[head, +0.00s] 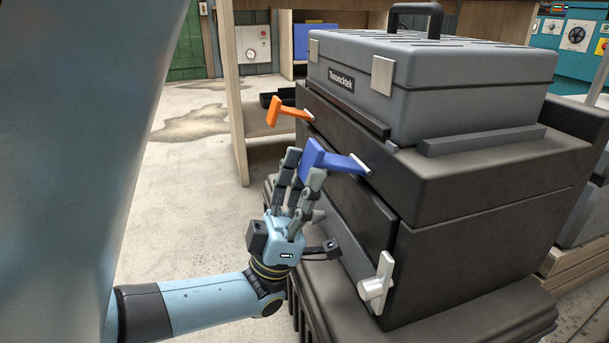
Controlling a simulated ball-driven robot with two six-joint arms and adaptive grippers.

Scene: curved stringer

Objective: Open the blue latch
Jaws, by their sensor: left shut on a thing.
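The blue latch (343,162) sticks out from the front of the black cabinet (480,235), below and to the right of an orange latch (285,112). My left gripper (304,176) reaches up to the blue latch from below. Its fingers are closed around the latch's wide outer end, which shows between them. The latch's thin arm runs right to a pale mount on the cabinet edge. Part of the blue end is hidden by the fingers. My right gripper is not in view.
A grey toolbox (430,85) with a black handle stands on the cabinet. A silver latch (377,284) sits low on the cabinet front. A wooden workbench (233,100) stands behind. The concrete floor (185,190) at left is open.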

